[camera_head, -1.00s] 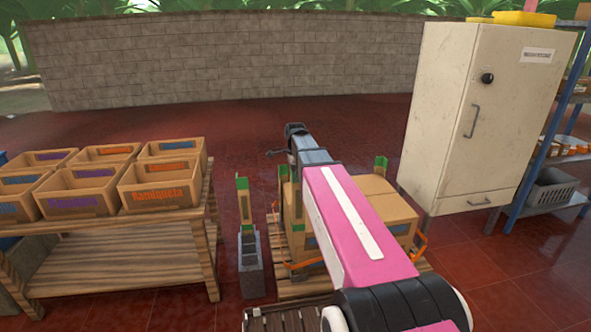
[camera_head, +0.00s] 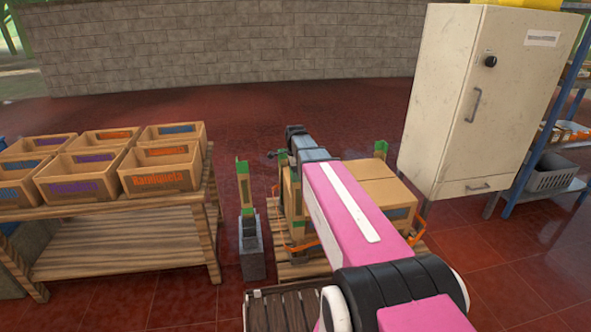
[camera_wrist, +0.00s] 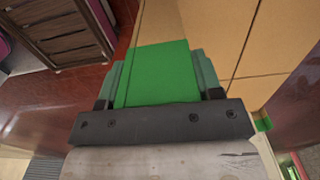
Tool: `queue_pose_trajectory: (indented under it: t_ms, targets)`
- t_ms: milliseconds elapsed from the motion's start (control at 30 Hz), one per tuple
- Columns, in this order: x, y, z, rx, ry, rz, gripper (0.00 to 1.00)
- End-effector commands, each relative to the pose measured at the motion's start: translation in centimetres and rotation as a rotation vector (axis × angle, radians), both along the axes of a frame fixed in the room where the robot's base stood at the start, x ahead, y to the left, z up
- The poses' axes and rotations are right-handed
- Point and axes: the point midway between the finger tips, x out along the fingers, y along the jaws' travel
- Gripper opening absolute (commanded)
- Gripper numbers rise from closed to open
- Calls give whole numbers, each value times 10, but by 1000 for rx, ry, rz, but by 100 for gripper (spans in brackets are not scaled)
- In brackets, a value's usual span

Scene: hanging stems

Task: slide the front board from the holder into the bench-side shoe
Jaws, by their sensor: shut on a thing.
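My gripper (camera_wrist: 160,76) is shut on the green end of a board (camera_wrist: 155,62) in the wrist view, one finger on each side. In the head view my arm partly hides the gripper, above a wooden upright (camera_head: 293,200) beside the stacked boxes. Whether the gripped board is still seated in the holder cannot be told. A grey block-like shoe (camera_head: 251,264) stands on the floor near the bench's right end. A green-tipped wooden upright (camera_head: 244,186) rises from it.
A wooden bench (camera_head: 120,232) with several open crates (camera_head: 160,168) is at left. Cardboard boxes (camera_head: 378,187) sit on a pallet (camera_head: 285,268) behind my arm, with an orange strap. A cream cabinet (camera_head: 460,130) and blue shelving (camera_head: 550,150) stand at right. Red floor is clear behind.

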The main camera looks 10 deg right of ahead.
Motion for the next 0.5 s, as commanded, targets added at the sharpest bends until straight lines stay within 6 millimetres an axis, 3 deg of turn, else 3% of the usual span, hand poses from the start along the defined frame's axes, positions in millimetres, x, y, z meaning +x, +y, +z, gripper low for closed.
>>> queue_pose_trajectory:
  t_ms: [500]
  targets:
    - [0,0,-40,0,1,0,36]
